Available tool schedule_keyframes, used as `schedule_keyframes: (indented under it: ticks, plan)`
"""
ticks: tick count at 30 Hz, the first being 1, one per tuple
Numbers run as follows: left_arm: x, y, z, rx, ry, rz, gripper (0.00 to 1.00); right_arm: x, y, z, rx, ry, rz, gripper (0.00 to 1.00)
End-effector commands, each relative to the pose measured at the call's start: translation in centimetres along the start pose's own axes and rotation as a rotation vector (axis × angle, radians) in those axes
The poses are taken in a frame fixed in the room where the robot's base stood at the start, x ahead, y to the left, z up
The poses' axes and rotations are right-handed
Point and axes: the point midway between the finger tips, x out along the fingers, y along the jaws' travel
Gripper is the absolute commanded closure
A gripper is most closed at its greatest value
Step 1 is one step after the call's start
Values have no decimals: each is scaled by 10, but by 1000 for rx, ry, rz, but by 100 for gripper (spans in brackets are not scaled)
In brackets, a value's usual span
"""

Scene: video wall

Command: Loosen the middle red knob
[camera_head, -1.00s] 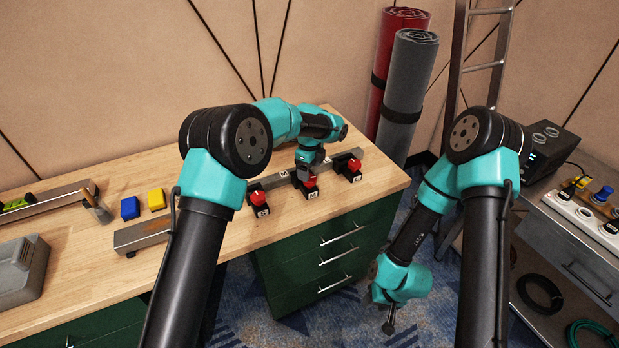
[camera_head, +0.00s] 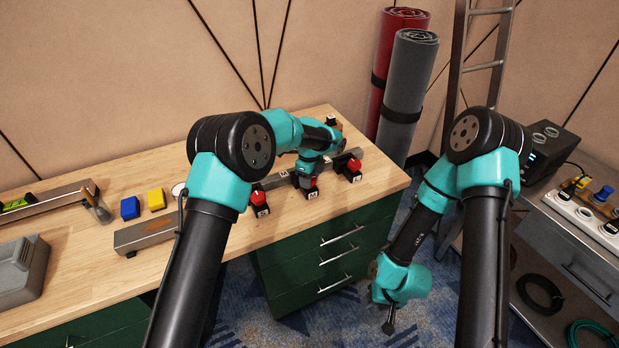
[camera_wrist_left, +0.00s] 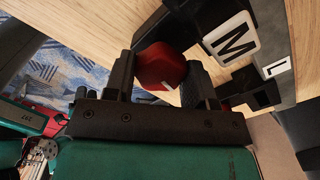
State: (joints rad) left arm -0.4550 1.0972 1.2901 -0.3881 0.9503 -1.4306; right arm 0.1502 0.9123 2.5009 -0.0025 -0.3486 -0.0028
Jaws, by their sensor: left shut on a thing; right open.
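The middle red knob (camera_head: 311,183) sits on a black base on a grey rail (camera_head: 280,180) on the wooden bench. In the left wrist view the red knob (camera_wrist_left: 160,66) is between the two dark fingers of my left gripper (camera_wrist_left: 158,75), which is shut on it. A white label with M (camera_wrist_left: 234,38) lies beside it. In the head view my left gripper (camera_head: 307,178) partly covers the knob from above. The left red knob (camera_head: 257,197) and right red knob (camera_head: 354,165) stand on either side. My right gripper (camera_head: 389,322) is open and empty over the floor, in front of the bench.
A blue block (camera_head: 130,208), a yellow block (camera_head: 156,199) and a grey bar (camera_head: 143,234) lie at the left of the bench. Green drawers (camera_head: 325,250) are below. Rolled mats (camera_head: 408,85) stand behind. A power strip (camera_head: 575,213) lies on the right-hand cabinet.

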Motion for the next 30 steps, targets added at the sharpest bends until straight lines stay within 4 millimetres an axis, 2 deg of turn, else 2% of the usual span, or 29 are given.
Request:
schedule_keyframes:
  ticks: [1,5,17,30]
  plan:
    - [0,0,0,0,0,0,61,0,0,0,0,0,0,57]
    - [0,0,0,0,0,0,73,0,0,0,0,0,0,57]
    - [0,0,0,-53,0,0,73,0,0,0,0,0,0,57]
    - [0,0,0,-347,0,0,73,0,0,0,0,0,0,57]
